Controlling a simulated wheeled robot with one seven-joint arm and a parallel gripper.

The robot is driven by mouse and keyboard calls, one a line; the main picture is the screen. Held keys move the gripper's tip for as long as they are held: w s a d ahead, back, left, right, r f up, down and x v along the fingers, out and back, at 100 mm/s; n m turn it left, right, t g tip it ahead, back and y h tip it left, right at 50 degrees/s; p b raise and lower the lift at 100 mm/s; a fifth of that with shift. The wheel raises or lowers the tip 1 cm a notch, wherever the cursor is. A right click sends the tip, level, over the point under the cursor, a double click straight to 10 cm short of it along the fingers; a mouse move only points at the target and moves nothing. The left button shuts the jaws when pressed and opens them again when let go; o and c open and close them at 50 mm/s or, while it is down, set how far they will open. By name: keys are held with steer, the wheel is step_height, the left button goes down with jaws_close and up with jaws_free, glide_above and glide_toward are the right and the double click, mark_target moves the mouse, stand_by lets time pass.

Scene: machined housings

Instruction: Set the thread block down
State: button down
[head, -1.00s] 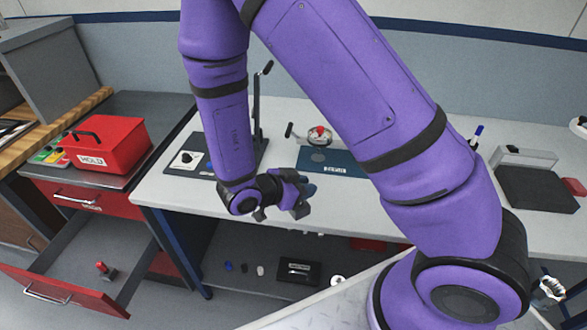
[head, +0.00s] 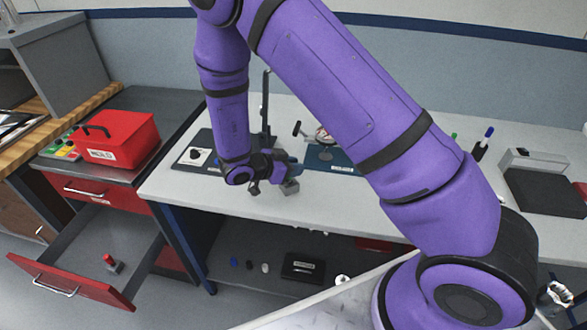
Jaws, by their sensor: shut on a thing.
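My gripper (head: 277,178) hangs low over the front part of the white bench (head: 200,196). It is shut on a small grey block (head: 290,187), which I take to be the thread block. The block shows at the right of the fingers, just above or on the bench top; I cannot tell whether it touches. The fingers and wrist hide part of it.
A dark mat (head: 197,155) with a upright lever tool (head: 265,105) lies behind and left. A blue mat (head: 332,159) with a round fixture (head: 323,137) is behind right. The bench front is clear. A drawer (head: 85,262) stands open at lower left.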

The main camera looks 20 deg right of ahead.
steer(key=shift+f, duration=0.4)
steer(key=shift+f, duration=0.1)
steer(key=c, duration=1)
jaws_free()
steer(key=shift+o, duration=0.2)
steer(key=shift+a+r, duration=0.2)
steer(key=shift+a, duration=0.05)
steer(key=v, duration=1.1)
steer(key=shift+a, duration=0.25)
